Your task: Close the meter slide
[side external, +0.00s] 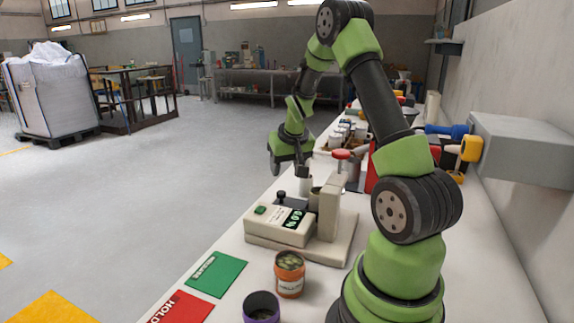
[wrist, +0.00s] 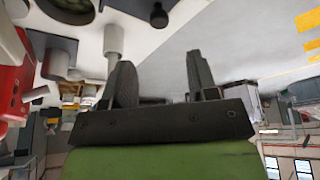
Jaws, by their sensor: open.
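A beige moisture-meter-like device (side external: 282,226) sits on a beige base on the bench, with a green button and a dark labelled panel. A small dark knob (side external: 281,194) stands at its far end; a dark round knob also shows in the wrist view (wrist: 158,17). I cannot tell for sure which part is the slide or how far it stands open. A pale cylinder (side external: 305,184) stands beside the knob, just below my gripper (side external: 303,170). In the wrist view, my gripper (wrist: 160,78) has its two fingers apart with nothing between them. Contact with the cylinder cannot be told.
A beige upright block (side external: 329,212) rises from the device's right side. An orange-labelled jar (side external: 289,275), a purple-rimmed cup (side external: 261,306), a green card (side external: 216,273) and a red HOLD card (side external: 182,308) lie nearer. A red-topped item (side external: 341,155) and clutter stand behind.

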